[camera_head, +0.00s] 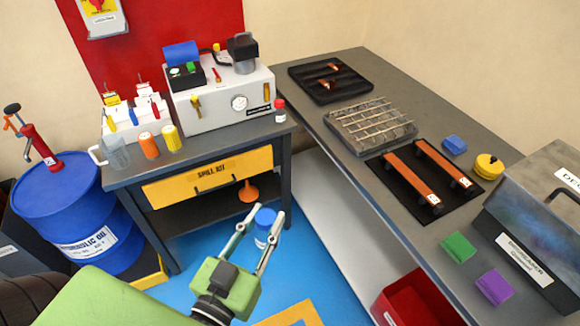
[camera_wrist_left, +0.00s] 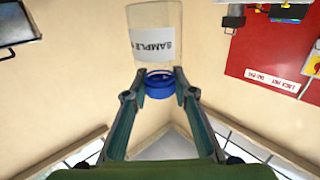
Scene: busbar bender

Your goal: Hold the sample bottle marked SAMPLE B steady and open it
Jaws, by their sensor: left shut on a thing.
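My left gripper (camera_head: 260,222) is shut on the sample bottle, in front of the spill kit bench and above the blue floor. The bottle has a blue cap (camera_head: 265,217) at the top and a white label (camera_head: 261,241) below it in the head view. In the left wrist view the clear bottle (camera_wrist_left: 156,22) reaches away from my left gripper (camera_wrist_left: 158,77), with its blue cap (camera_wrist_left: 158,86) on and between the fingertips. The label reads SAMPLE; the letter after it cannot be made out. My right gripper is not in view.
A spill kit bench (camera_head: 215,181) stands behind, with a small red-capped bottle (camera_head: 280,111) on it. A blue oil drum (camera_head: 75,215) is at left. The long grey bench (camera_head: 345,181) at right carries bars and blocks. A red bin (camera_head: 415,300) is below it.

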